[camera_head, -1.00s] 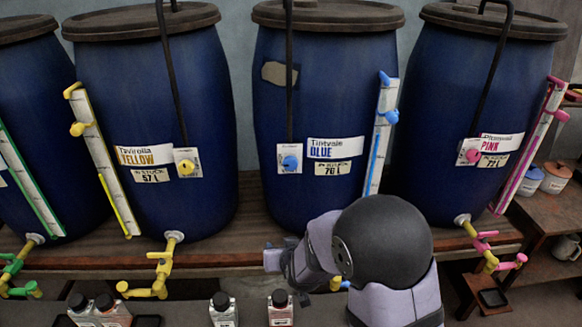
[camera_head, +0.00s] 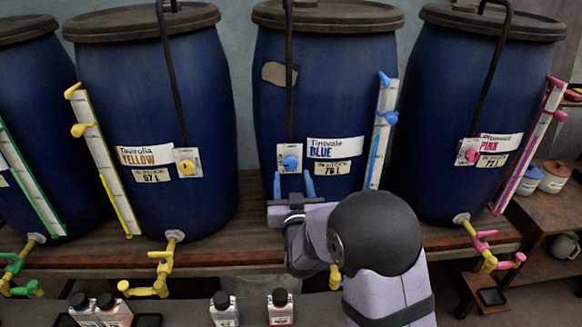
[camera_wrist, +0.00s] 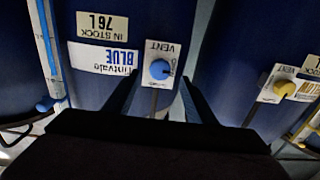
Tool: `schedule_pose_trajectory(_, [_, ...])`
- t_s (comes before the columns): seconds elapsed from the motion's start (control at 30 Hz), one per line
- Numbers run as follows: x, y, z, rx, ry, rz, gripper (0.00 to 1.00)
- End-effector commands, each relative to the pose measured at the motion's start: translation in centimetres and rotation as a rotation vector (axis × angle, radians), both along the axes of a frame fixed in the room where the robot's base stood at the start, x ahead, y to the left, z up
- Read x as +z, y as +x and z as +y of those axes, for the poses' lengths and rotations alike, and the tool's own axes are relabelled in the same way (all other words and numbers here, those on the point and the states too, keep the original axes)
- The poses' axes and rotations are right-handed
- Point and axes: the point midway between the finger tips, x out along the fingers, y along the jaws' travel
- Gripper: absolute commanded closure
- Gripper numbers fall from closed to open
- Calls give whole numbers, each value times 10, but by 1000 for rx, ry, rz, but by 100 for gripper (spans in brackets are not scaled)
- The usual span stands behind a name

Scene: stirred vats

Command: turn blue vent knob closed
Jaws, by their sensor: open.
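The blue vent knob (camera_head: 290,163) sits on a white plate on the front of the vat labelled Tintvale Blue (camera_head: 325,110). My gripper (camera_head: 294,184) is just below the knob, its two blue-grey fingers pointing up, open and empty. In the wrist view, which is upside down to the labels, the blue vent knob (camera_wrist: 160,69) lies beyond and between the two spread fingertips (camera_wrist: 159,88) of my gripper. The fingers do not visibly touch the knob. A small dark mark shows at the knob's edge.
A yellow vent knob (camera_head: 187,167) is on the vat to the left and a pink one (camera_head: 472,156) on the vat to the right. A blue-marked level gauge (camera_head: 382,130) runs right of the knob. Small bottles (camera_head: 281,307) stand in front of the bench.

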Motion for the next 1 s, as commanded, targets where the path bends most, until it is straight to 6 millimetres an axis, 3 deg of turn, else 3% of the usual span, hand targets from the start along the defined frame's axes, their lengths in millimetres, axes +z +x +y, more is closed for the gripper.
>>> schedule_pose_trajectory(0.4, [1,46,-1,-1,0,2,49])
schedule_pose_trajectory(0.83, [0,53,0,0,0,2,49])
schedule_pose_trajectory(0.87, [0,53,0,0,0,2,52])
schedule_pose_trajectory(1.0, [0,53,0,0,0,2,85])
